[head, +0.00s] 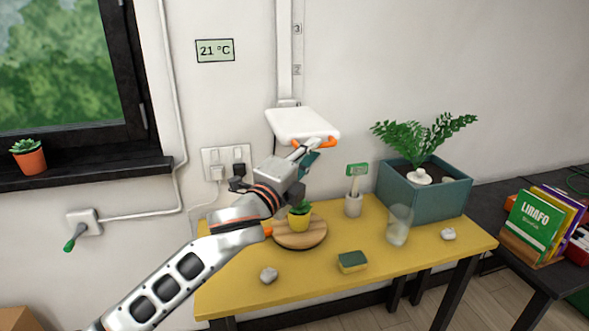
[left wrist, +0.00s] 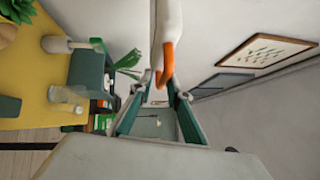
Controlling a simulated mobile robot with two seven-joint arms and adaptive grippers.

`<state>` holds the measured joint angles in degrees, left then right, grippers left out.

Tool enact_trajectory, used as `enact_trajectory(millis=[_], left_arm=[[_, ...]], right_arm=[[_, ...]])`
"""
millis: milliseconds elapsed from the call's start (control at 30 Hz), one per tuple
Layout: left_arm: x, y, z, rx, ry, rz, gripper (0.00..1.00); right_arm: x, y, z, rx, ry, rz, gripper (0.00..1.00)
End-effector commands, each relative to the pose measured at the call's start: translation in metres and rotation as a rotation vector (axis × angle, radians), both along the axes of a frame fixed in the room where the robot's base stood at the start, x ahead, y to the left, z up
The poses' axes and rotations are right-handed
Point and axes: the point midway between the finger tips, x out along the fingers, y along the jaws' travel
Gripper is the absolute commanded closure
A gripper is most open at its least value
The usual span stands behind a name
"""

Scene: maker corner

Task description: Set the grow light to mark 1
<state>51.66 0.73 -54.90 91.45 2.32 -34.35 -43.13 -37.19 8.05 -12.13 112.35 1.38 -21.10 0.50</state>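The grow light (head: 302,123) is a white flat panel on a vertical wall rail (head: 284,50). Its carriage sits below mark 2 (head: 297,69); mark 3 (head: 297,28) is higher, and I cannot see a mark 1. An orange grip (head: 328,143) is at the panel's front edge. My left gripper (head: 308,153) is just under that edge. In the left wrist view the white panel (left wrist: 168,22) hangs down from the top, and the orange grip reaches between the spread teal fingertips (left wrist: 156,94). The fingers look open, and contact is unclear. My right gripper is not in view.
Below is a yellow table (head: 240,290) with a potted plant on a round board (head: 300,241), a glass (head: 399,226), a sponge (head: 352,262) and a teal planter (head: 425,200). A wall outlet (head: 226,160) is behind my arm. Books (head: 535,225) stand at right.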

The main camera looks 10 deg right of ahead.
Motion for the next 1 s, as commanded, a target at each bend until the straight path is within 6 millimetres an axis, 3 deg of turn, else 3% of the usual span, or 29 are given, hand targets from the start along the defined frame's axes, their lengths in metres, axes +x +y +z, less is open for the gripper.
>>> enact_trajectory(millis=[500,1000], left_arm=[[-0.063,0.06,-0.013,0.001,0.002,-0.001,0.83],[-0.072,0.068,-0.014,0.001,0.002,-0.001,0.83]], right_arm=[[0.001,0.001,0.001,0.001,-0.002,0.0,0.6],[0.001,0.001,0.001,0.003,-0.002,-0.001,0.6]])
